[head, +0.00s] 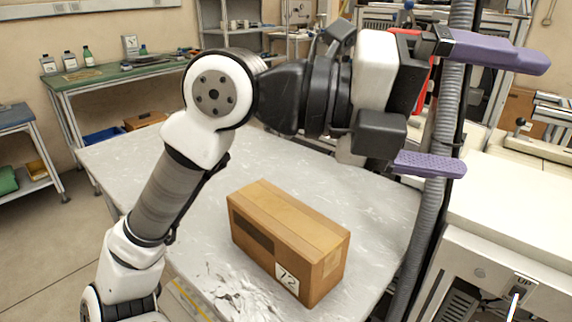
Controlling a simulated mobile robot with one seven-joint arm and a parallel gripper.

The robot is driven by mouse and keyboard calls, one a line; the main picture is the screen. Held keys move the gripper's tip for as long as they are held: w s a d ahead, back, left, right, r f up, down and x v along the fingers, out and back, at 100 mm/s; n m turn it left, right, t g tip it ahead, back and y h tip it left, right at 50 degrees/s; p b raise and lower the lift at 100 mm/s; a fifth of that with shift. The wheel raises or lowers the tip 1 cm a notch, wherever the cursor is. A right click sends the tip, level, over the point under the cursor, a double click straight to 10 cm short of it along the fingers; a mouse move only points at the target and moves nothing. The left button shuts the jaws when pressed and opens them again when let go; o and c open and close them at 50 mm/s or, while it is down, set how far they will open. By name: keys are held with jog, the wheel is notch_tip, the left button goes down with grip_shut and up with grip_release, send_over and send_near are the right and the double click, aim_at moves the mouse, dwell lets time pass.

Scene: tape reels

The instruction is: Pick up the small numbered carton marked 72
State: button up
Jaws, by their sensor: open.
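The carton marked 72 (290,232) is a brown cardboard box with a white label near the lower corner of its front side. It sits upright on the grey table (150,160), toward the near side. My gripper (506,112) is above and to the right of the carton, with its two purple fingers spread wide apart, one above the other, pointing right. Nothing is between the fingers. The gripper is apart from the carton.
A ribbed grey hose (437,160) stands upright by my gripper, at the table's right side. A white machine (510,215) is on the right. A green bench (100,75) with bottles stands at the back left. The tabletop left of the carton is mostly clear.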

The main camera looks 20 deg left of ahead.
jog(key=w+a+f+n+y+p, duration=0.1)
jog(key=w+f+n+y+p, duration=0.15)
jog(key=w+n+y, duration=0.2)
jog(key=n+g+y+p, duration=0.4)
jog(key=n+y+p, duration=0.2)
jog(key=n+y, duration=0.5)
send_over(284, 212)
notch_tip(284, 212, down, 9)
jog(key=y, duration=0.1)
jog(key=shift+m, duration=0.35)
jog(key=f, duration=0.8)
jog(key=shift+s+a+p, duration=0.2)
jog(key=shift+a+p, duration=0.15)
jog(key=shift+a, duration=0.05)
jog(key=f, duration=0.1)
jog(key=f+p, duration=0.1)
jog(key=f, duration=0.2)
jog(key=shift+w+d+f+p, duration=0.2)
jog(key=shift+d+p, duration=0.1)
jog(key=shift+d, duration=0.05)
jog(key=shift+f, duration=0.6)
jog(key=c, duration=1.3)
